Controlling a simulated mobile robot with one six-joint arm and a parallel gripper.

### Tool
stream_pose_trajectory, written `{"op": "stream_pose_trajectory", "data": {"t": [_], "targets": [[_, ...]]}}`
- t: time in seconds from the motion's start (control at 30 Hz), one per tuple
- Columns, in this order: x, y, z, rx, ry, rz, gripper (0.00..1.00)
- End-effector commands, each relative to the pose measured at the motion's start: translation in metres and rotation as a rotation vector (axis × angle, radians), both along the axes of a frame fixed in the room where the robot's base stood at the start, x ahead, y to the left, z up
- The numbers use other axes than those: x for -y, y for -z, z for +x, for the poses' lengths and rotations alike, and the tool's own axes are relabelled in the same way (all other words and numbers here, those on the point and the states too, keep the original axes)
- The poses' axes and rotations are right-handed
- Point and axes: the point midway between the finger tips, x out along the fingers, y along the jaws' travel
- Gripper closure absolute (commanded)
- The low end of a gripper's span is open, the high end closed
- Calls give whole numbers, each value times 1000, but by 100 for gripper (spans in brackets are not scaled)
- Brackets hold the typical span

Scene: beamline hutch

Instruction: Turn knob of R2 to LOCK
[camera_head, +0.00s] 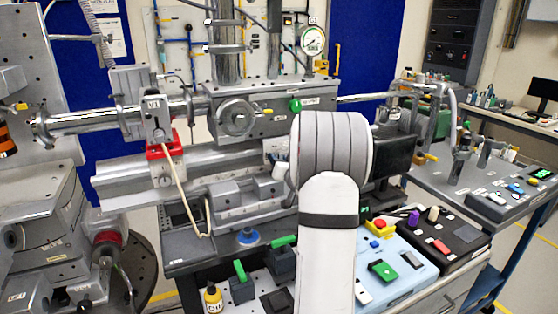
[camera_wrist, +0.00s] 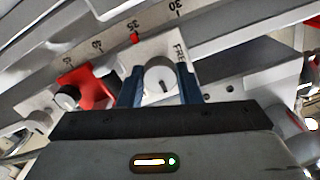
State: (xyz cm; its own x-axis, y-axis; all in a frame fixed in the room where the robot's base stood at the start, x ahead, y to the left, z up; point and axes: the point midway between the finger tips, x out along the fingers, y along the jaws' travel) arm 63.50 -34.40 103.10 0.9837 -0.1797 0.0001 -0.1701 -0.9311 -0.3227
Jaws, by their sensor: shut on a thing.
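A round pale grey knob (camera_wrist: 160,75) with a dark pointer line sits on a light plate (camera_wrist: 142,52) in the wrist view. The line points toward the bottom of the picture. The word FREE, partly cut by a finger, stands right of the knob; I cannot see LOCK or an R2 label. My gripper (camera_wrist: 160,88) has its two blue fingers on either side of the knob, shut on it. In the head view my white and grey arm hides the gripper and this knob.
A scale (camera_wrist: 110,47) runs behind. In the head view, a rail bench (camera_head: 130,181) fills the left; a blue box (camera_head: 411,265) stands right of my arm.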

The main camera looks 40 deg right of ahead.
Motion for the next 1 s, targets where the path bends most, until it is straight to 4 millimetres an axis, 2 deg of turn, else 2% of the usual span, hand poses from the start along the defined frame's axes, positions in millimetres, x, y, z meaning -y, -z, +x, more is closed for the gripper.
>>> {"op": "stream_pose_trajectory", "data": {"t": [0.27,0.3,0.57,0.83,1.0], "targets": [[0,1,0,-2,0,3,92],[0,1,0,-2,0,3,68],[0,1,0,-1,1,2,47],[0,0,-2,0,1,1,47],[-4,1,-23,-2,2,0,47]]}}
